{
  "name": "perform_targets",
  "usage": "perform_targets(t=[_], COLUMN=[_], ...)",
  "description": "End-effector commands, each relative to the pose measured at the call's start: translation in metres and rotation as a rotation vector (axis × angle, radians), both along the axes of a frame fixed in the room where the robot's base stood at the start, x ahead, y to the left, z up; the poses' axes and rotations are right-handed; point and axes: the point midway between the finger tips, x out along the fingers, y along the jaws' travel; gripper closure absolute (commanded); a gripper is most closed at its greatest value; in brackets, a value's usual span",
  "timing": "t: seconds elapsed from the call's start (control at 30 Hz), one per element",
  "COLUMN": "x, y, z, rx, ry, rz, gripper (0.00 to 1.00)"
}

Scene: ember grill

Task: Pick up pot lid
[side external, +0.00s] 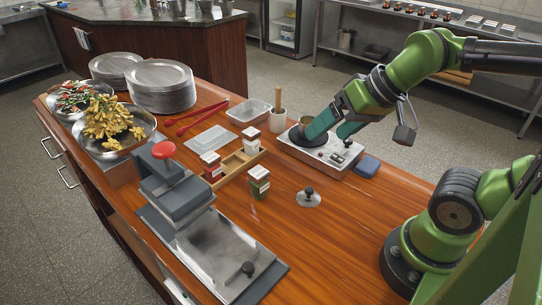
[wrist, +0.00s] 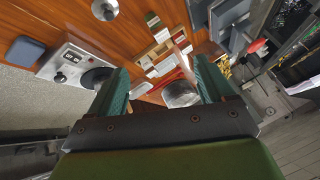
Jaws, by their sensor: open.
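The pot lid (side external: 308,198) is a small round silver lid with a black knob. It lies on the wooden counter in front of the hot plate, and it also shows at the top edge of the wrist view (wrist: 104,9). My gripper (side external: 327,136) is over the hot plate, behind the lid and apart from it. Its two teal fingers are spread with nothing between them, as the wrist view also shows (wrist: 160,72). The fingers partly hide the hot plate's dark burner in the side view.
The white hot plate (side external: 325,162) has a blue block (side external: 367,167) beside it. Spice shakers in a wooden rack (side external: 240,165) and a grey press (side external: 175,190) stand left of the lid. Plates (side external: 160,88) are stacked at the back. The counter right of the lid is clear.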

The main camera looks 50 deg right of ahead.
Motion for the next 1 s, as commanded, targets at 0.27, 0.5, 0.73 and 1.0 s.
perform_targets(t=[0.27, 0.5, 0.73, 1.0], x=[0.032, 0.056, 0.069, 0.067], y=[-0.007, -0.023, -0.037, -0.041], z=[-0.034, -0.061, -0.072, -0.068], rx=[0.105, 0.263, 0.374, 0.48], ry=[0.293, 0.544, 0.606, 0.568], rz=[-0.253, -0.894, -1.533, -1.906], gripper=[0.19, 0.19, 0.19, 0.19])
